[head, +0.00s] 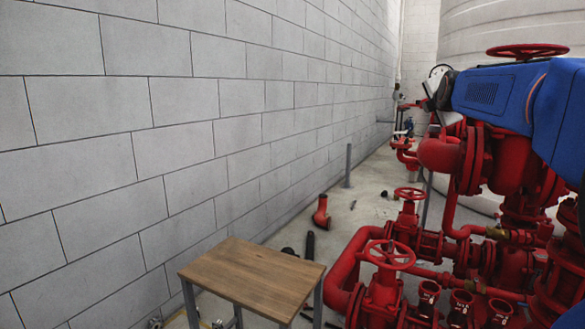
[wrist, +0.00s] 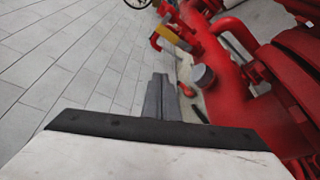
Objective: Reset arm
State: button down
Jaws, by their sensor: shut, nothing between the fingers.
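My gripper (wrist: 160,80) shows in the wrist view as two dark grey fingers pressed together, with nothing between them. It points up the picture, with the grey block wall to its left and red pipework (wrist: 228,60) to its right. The fingers appear apart from the pipework; the exact distance cannot be told.
A wooden-topped table (head: 252,272) stands near the block wall (head: 180,110). Red pipes and valves with handwheels (head: 388,255) and a blue housing (head: 500,92) fill the right. A narrow floor strip runs along the wall.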

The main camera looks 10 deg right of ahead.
jog(key=s+a+f+m+g+y, duration=0.45)
jog(key=s+a+f+m, duration=0.55)
jog(key=s+a+f, duration=1)
jog(key=s+a+f+m+g, duration=0.2)
jog(key=s+f+m, duration=0.2)
jog(key=s+f, duration=0.7)
jog(key=s+a+f+m+g+y, duration=0.1)
jog(key=s+a+f+m+g, duration=0.2)
jog(key=s+f, duration=0.8)
jog(key=shift+a+f+m+g, duration=0.3)
jog(key=shift+m+g, duration=0.05)
jog(key=shift+m, duration=0.75)
